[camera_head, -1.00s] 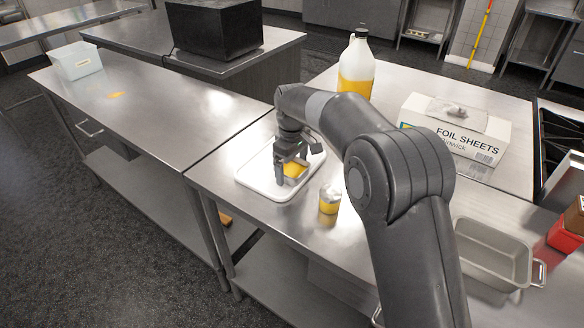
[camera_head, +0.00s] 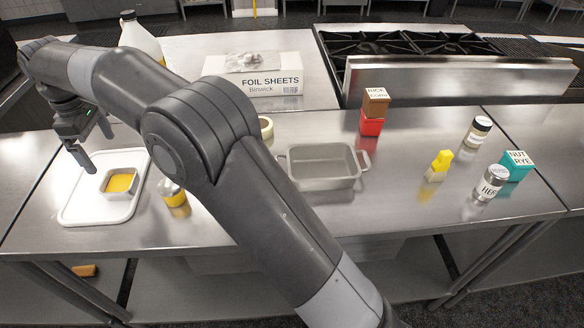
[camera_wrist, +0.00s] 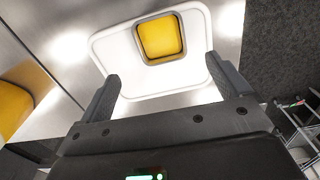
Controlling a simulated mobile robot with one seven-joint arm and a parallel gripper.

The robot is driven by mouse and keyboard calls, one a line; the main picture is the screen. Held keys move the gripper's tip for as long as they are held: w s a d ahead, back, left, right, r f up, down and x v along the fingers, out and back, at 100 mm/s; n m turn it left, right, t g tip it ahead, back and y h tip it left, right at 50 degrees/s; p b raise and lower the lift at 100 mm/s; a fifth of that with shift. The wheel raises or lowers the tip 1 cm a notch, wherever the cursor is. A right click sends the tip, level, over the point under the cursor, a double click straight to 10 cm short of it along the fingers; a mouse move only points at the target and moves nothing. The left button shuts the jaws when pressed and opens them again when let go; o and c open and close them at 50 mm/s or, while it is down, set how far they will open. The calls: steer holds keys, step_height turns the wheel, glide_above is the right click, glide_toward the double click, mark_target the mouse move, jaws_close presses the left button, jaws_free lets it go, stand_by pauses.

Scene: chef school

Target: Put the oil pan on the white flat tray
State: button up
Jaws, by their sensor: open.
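The oil pan (camera_head: 120,183), a small square pan with yellow oil in it, rests on the white flat tray (camera_head: 88,212). The wrist view also shows the pan (camera_wrist: 161,38) inside the rim of the tray (camera_wrist: 118,50), towards one edge. My gripper (camera_head: 88,160) is open and empty, above and to the left of the pan in the head view. Its two fingers are apart from the pan, with nothing between them in the wrist view (camera_wrist: 168,88).
A small jar with yellow contents (camera_head: 173,193) stands right of the tray. An empty metal baking pan (camera_head: 322,168), a foil sheets box (camera_head: 262,84), a large oil bottle (camera_head: 140,38), stacked boxes (camera_head: 373,112) and several seasoning containers share the counter. Its front middle is clear.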

steer(key=d+r+m+t, duration=0.1)
steer(key=d+r+m, duration=0.25)
steer(key=d, duration=0.75)
steer(key=d+r+m+t+y, duration=0.15)
steer(key=d+r, duration=0.25)
steer(key=d, duration=0.6)
steer(key=d+r+m+h, duration=0.1)
steer(key=d+r+m, duration=0.25)
steer(key=d, duration=0.75)
steer(key=s+d+f+m+t, duration=0.1)
steer(key=s+d+f+m, duration=0.3)
steer(key=s+d, duration=0.6)
steer(key=s+d+f+m+t, duration=0.2)
steer(key=s+d+f+m, duration=0.2)
steer(key=s+d, duration=0.6)
steer(key=shift+d+m, duration=0.75)
steer(key=shift+d, duration=0.15)
